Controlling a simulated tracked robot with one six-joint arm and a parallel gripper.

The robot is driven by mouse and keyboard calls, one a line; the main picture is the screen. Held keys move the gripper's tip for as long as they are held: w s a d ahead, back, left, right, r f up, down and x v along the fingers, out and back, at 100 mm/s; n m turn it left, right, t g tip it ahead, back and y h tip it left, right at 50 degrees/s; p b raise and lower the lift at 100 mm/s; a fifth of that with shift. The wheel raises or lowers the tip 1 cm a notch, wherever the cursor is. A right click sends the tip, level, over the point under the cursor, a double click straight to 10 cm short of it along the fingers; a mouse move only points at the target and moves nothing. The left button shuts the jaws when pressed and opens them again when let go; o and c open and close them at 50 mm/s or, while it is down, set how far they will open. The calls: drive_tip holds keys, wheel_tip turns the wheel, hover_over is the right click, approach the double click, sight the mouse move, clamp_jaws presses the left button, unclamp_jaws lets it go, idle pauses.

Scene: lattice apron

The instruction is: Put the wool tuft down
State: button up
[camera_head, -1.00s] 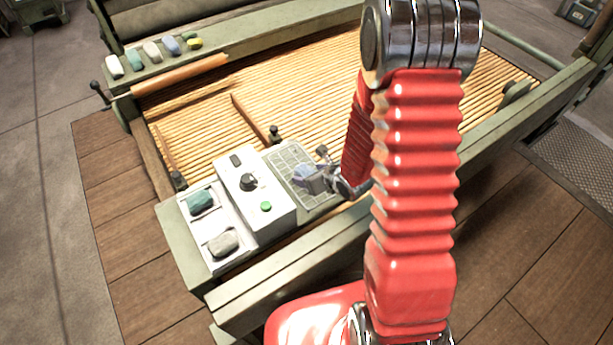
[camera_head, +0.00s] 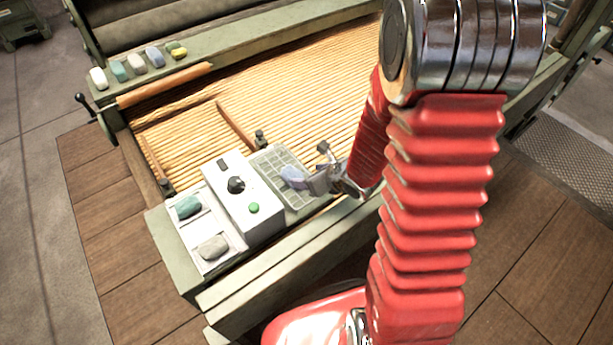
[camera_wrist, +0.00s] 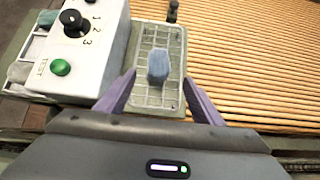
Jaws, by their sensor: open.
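The wool tuft (camera_wrist: 158,65) is a small blue-grey block. In the wrist view it lies on a gridded tray (camera_wrist: 144,97) beside the control box. It also shows in the head view (camera_head: 292,176), on the tray and partly behind my gripper. My gripper (camera_wrist: 155,90) is open, with its two purple-grey fingers spread to either side of the near end of the tray. The tuft is beyond the fingertips and apart from them. In the head view my gripper (camera_head: 318,180) is low beside the tray.
A white control box (camera_head: 240,195) with a black knob and green button stands left of the tray. Teal (camera_head: 188,207) and grey (camera_head: 213,247) tufts lie in bins beside it. Several tufts line the back rail (camera_head: 130,85). Wooden slats (camera_head: 300,100) spread behind.

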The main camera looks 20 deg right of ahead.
drive_tip(key=shift+a, duration=0.1)
idle(0.3)
drive_tip(key=s+a+r+n+g+y, duration=0.15)
drive_tip(key=s+a+r+n, duration=0.25)
drive_tip(key=a+r+n, duration=0.4)
drive_tip(key=s+a+r+n+g+y, duration=0.1)
drive_tip(key=s+a+r+n+y, duration=0.3)
drive_tip(key=r+n, duration=0.6)
drive_tip(key=s+d+r+n+h, duration=0.8)
drive_tip(key=s+n, duration=0.4)
drive_tip(key=n, duration=0.2)
drive_tip(key=shift+d+r, duration=0.3)
drive_tip(key=shift+d, duration=0.15)
